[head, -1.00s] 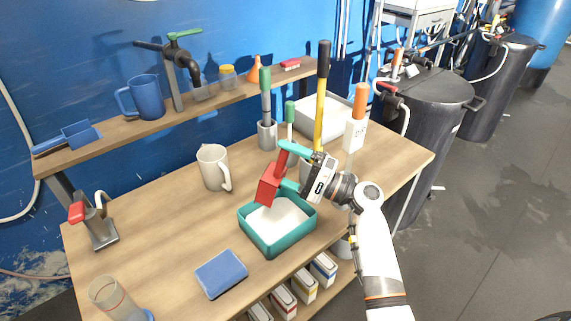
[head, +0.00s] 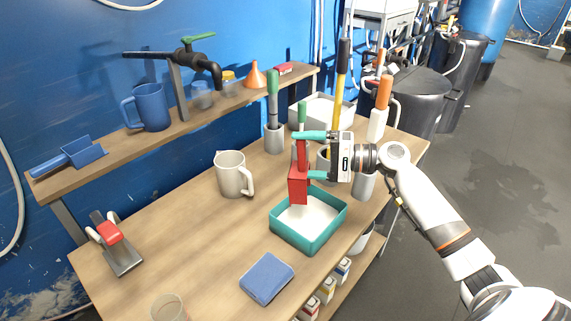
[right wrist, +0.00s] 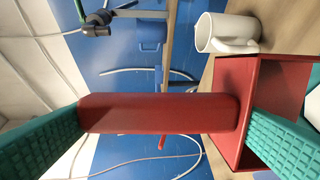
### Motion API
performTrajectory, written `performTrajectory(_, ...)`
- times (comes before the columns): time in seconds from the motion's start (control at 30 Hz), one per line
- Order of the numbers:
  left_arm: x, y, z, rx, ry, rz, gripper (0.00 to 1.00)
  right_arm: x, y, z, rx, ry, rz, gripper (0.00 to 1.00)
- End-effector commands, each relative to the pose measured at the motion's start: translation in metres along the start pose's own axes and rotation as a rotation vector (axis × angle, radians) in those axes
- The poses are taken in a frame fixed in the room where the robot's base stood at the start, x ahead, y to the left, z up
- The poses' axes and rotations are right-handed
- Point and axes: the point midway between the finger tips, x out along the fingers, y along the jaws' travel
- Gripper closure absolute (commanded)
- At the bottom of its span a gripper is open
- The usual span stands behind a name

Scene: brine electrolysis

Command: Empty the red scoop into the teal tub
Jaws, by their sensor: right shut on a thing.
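The red scoop (head: 299,186) hangs over the teal tub (head: 292,243), handle up and bowl down. My right gripper (head: 305,160) is shut on its handle. In the right wrist view the red handle of the scoop (right wrist: 158,114) lies between the teal fingers, with the bowl at the right edge. Whether anything is in the bowl cannot be seen. The teal tub stands on the table and holds white granular material. The scoop's lower edge appears just above or at the tub's back rim. My left gripper is not in view.
A grey-beige mug (head: 231,176) stands left of the scoop, and a blue sponge-like block (head: 267,277) lies in front of the tub. Tall-handled tools in holders (head: 274,138) and a white tray (head: 322,112) stand behind. The table's left middle is clear.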

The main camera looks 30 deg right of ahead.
Motion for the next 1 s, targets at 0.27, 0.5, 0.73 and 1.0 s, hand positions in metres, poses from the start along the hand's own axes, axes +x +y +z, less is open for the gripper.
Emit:
performTrajectory(0.27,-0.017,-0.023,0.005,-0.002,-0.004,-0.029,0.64,0.003,0.007,0.002,0.001,-0.001,-0.063,0.35)
performTrajectory(0.5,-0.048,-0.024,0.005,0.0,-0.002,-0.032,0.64,0.017,0.006,0.002,0.0,0.0,-0.176,0.35)
performTrajectory(0.73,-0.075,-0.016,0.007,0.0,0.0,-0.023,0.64,0.031,0.003,0.002,0.0,-0.001,-0.292,0.35)
performTrajectory(1.0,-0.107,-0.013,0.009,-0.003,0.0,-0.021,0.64,0.049,-0.004,0.002,-0.002,0.0,-0.443,0.35)
